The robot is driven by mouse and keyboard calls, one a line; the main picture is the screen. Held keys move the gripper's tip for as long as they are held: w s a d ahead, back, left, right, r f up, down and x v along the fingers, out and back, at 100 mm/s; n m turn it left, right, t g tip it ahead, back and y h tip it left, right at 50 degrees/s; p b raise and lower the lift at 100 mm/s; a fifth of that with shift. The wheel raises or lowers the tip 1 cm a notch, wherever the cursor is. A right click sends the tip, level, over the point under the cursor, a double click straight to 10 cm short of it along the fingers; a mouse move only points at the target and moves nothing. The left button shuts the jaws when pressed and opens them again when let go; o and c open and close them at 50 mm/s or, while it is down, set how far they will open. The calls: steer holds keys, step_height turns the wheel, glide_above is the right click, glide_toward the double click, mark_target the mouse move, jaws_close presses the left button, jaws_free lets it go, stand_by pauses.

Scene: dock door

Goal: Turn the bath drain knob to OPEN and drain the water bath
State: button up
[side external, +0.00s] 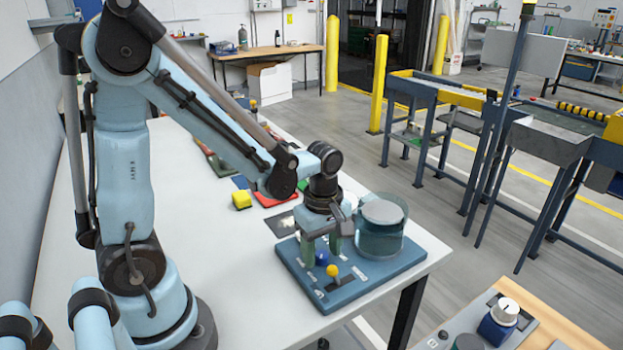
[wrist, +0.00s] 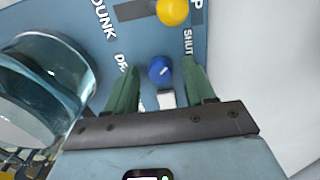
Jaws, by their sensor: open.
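The blue drain knob (wrist: 160,70) sits on a blue panel, with a short white mark on its top; which label the mark points to I cannot tell. A "SHUT" label (wrist: 188,42) is on its right in the wrist view, and a partly hidden label starting "DR" is on its left. My gripper (wrist: 158,66) is open, with its green fingers on either side of the knob; contact cannot be told. In the side view, the knob (side external: 321,258) shows below my gripper (side external: 322,250). The clear cylindrical water bath (side external: 378,240) stands beside it, holding bluish water.
A yellow-balled lever (side external: 332,270) stands close to the knob on the panel (side external: 372,282), near a "DUNK" label (wrist: 103,18).

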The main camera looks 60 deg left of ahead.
jaws_close()
steer(key=shift+m, duration=0.4)
steer(key=m, duration=0.3)
steer(key=shift+m, duration=0.3)
steer(key=m, duration=0.4)
steer(key=shift+m, duration=0.3)
steer(key=m, duration=0.4)
steer(key=shift+m, duration=2.5)
